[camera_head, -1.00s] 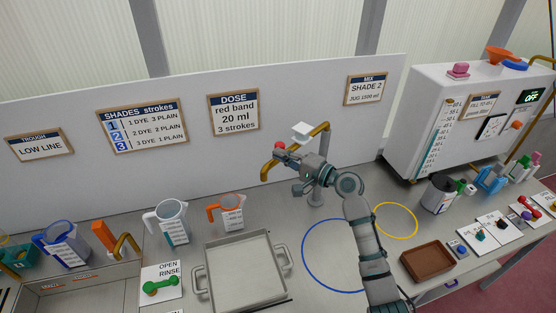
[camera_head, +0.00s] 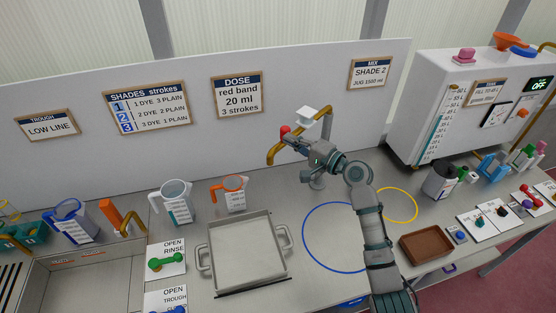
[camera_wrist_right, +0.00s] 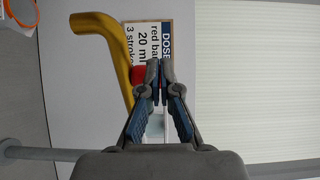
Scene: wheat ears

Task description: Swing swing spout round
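The swing spout (camera_head: 271,154) is a bent gold pipe on a grey post behind the bench's middle. Its gold pipe also shows in the right wrist view (camera_wrist_right: 107,37). A red knob (camera_head: 284,131) sits by the spout, at the tips of my right gripper (camera_head: 290,139). In the wrist view the fingers (camera_wrist_right: 160,66) are almost together, with a thin gap. The red knob (camera_wrist_right: 138,75) shows mostly beside and behind the left finger, partly hidden. I cannot tell whether they touch it. My left gripper is not in view.
A grey two-handled tray (camera_head: 246,290) stands on the bench in front of a clear measuring jug (camera_head: 172,204) and an orange-handled jug (camera_head: 234,196). A blue ring (camera_head: 305,223) and a yellow ring (camera_head: 414,207) mark the bench near my arm. A white tank (camera_head: 410,90) stands at right.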

